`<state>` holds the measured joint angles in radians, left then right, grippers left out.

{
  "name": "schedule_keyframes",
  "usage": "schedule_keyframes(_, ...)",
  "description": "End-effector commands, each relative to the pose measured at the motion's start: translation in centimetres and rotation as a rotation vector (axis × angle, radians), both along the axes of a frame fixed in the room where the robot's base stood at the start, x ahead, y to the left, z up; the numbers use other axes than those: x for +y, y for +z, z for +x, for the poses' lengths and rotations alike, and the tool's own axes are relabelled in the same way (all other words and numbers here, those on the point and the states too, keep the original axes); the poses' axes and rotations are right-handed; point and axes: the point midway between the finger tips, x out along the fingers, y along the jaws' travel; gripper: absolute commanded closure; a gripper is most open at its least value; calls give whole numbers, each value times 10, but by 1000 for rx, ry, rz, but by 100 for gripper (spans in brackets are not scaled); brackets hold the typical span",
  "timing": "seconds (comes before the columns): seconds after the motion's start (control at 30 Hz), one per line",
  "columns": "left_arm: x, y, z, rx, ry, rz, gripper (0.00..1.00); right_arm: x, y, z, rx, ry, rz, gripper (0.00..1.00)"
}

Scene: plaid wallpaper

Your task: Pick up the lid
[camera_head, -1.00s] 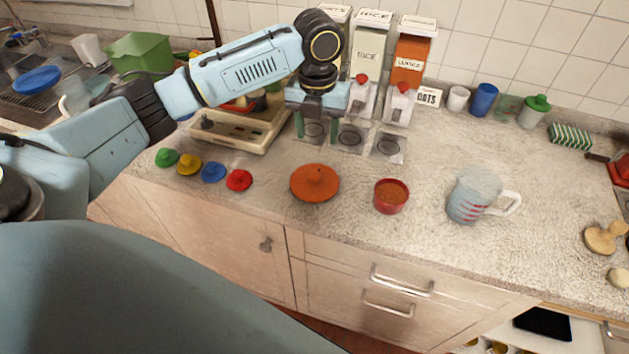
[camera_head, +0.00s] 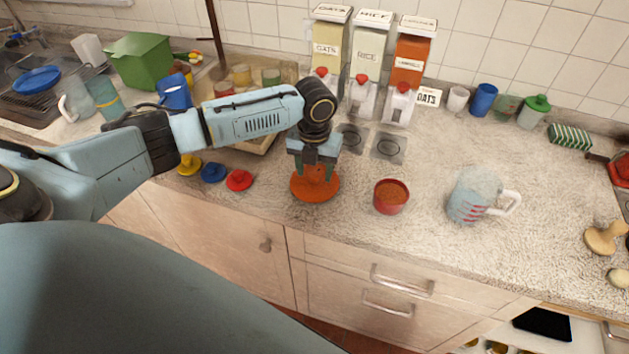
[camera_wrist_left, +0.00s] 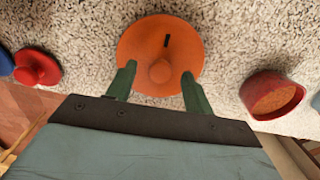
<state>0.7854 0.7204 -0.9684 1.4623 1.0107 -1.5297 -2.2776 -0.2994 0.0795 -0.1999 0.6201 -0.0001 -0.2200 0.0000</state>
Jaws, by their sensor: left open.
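An orange lid (camera_head: 315,188) with a round knob lies flat on the counter near its front edge. It also shows in the left wrist view (camera_wrist_left: 160,45), with its knob between and a little beyond my fingertips. My left gripper (camera_head: 316,172) is open just above the lid, and its green fingers show apart in the left wrist view (camera_wrist_left: 155,85). I cannot tell whether the fingertips touch the lid. My right gripper is not in view.
A red bowl (camera_head: 391,196) with brown contents stands right of the lid, and a measuring jug (camera_head: 470,197) farther right. Small red (camera_head: 239,180), blue (camera_head: 213,172) and yellow (camera_head: 189,165) lids lie to the left. Dispensers (camera_head: 366,60) stand behind. The counter between bowl and jug is clear.

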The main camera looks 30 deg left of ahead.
Motion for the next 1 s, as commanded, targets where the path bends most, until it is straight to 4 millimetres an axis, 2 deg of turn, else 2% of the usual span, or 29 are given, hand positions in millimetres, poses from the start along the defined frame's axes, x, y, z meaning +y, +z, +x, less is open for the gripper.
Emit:
schedule_keyframes(0.1, 0, -6, 0, 0, 0, 0, 48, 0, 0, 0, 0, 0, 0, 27)
schedule_keyframes(0.3, 0, -6, 0, 0, 0, 0, 49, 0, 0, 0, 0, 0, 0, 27)
schedule_keyframes(0.67, 0, -6, 0, 0, 0, 0, 96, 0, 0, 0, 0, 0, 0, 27)
schedule_keyframes(0.87, 0, -5, 0, -1, 0, 0, 96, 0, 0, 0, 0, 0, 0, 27)
schedule_keyframes(1.0, 0, 6, 1, -3, -1, 0, 96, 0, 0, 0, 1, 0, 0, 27)
